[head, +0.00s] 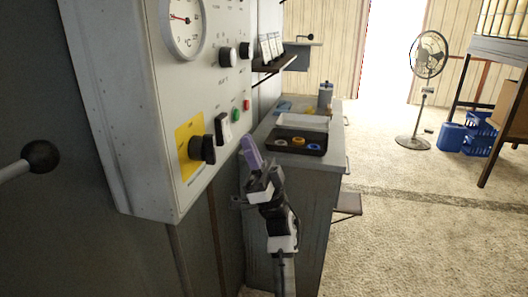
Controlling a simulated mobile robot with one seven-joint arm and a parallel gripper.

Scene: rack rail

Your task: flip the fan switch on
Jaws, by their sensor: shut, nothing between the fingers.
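A pale control panel (135,105) on the left carries several controls. A black-and-white switch (223,128) sits low on its face, between a black knob (203,149) on a yellow plate and a green button (235,115). The labels are too small to read, so I cannot tell for sure which control is the fan switch. My gripper (250,147) has purple fingers, which are shut and empty. In the picture it is just right of and below the black-and-white switch, seemingly apart from it. A standing fan (429,55) is at the back right.
A red button (246,104), two upper knobs (228,57) and a round gauge (183,24) are also on the panel. Behind my gripper is a grey cabinet (300,200) bearing a dark tray (296,148). A black ball-ended lever (40,156) juts at left.

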